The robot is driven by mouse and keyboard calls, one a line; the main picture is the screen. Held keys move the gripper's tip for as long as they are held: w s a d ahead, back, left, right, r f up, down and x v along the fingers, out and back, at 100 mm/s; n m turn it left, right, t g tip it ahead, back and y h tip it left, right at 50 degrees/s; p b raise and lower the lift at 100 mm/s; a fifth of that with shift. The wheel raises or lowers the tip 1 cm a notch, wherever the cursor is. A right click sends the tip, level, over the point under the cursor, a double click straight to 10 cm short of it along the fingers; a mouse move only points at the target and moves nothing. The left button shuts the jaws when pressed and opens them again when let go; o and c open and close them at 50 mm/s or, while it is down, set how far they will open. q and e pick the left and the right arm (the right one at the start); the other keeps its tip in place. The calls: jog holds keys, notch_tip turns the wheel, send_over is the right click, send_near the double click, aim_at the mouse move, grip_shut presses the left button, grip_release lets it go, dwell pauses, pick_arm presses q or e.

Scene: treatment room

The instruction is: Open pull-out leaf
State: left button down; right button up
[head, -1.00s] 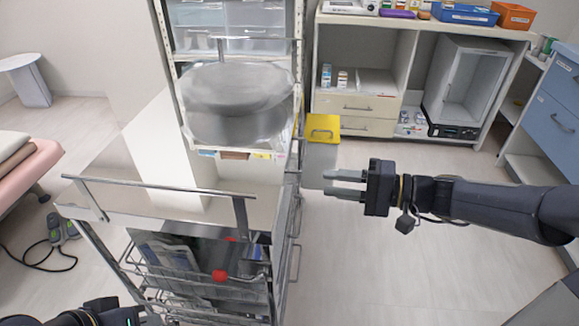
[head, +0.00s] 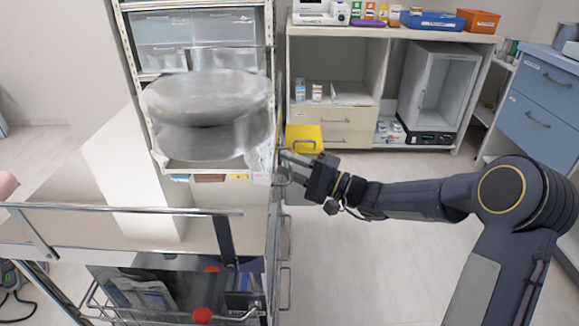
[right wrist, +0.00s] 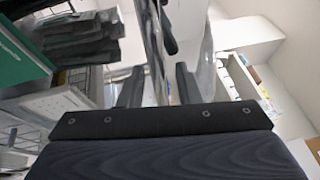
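The trolley (head: 60,232) stands at the left, with a rail, a pale top and a wire basket. A small grey panel (head: 297,194), which looks like the pull-out leaf, is at its right side, partly hidden by my right gripper. My right gripper (head: 285,167) points left at the trolley's right edge, beside its metal side frame. In the right wrist view its two fingers (right wrist: 158,88) are apart, with an upright shiny metal edge (right wrist: 154,45) between them and gaps on both sides. I cannot tell whether that edge is the leaf. My left gripper is out of view.
A yellow box (head: 303,138) is just beyond my right gripper. A cabinet (head: 335,115) stands behind and blue drawers (head: 540,110) stand right. The floor (head: 370,260) right of the trolley is clear.

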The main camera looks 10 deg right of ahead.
jog(key=shift+a, duration=0.1)
grip_shut()
dwell(0.3)
